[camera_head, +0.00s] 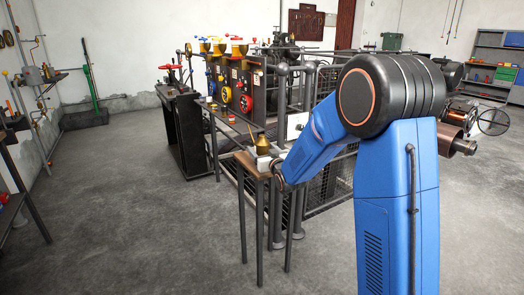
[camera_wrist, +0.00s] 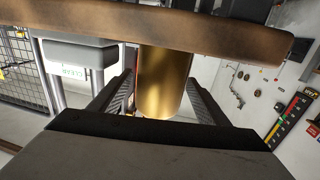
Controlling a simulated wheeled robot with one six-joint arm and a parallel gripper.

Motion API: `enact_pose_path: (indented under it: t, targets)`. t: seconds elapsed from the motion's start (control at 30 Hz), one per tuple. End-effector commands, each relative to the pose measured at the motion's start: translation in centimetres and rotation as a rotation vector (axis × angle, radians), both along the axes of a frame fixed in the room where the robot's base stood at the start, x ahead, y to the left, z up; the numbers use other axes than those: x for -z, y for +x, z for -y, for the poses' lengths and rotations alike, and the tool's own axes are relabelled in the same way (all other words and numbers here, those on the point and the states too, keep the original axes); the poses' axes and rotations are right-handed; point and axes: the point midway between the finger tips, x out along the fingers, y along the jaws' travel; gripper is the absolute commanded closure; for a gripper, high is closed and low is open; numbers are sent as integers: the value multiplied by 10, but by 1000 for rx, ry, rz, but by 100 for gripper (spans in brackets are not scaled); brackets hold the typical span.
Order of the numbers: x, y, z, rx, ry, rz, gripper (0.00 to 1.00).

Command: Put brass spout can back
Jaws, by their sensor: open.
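The brass spout can (camera_head: 263,146), with a thin spout, stands upright on a small wooden-topped table (camera_head: 247,161) in the head view. My gripper (camera_wrist: 160,92) is open in the wrist view, with one ribbed finger on each side of the can's brass body (camera_wrist: 165,72). I cannot tell whether either finger touches it. The table's wooden edge (camera_wrist: 80,17) crosses the top of the wrist view, and the can's far end is hidden there. In the head view my arm reaches down to the table's right side, and the fingers are hard to make out.
Behind the table is a dark machine row with a red wheel (camera_head: 246,103) and a mesh guard (camera_head: 326,186). A shelf (camera_head: 493,62) stands at back right. The floor at left is open.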

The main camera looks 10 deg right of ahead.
Motion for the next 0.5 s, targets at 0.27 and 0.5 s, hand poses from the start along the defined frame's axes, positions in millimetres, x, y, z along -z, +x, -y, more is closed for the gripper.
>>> enact_pose_path:
  t: [0.27,0.5]
  targets:
    - [-3,-14,2,0,0,0,31]
    - [-4,-58,9,1,0,1,31]
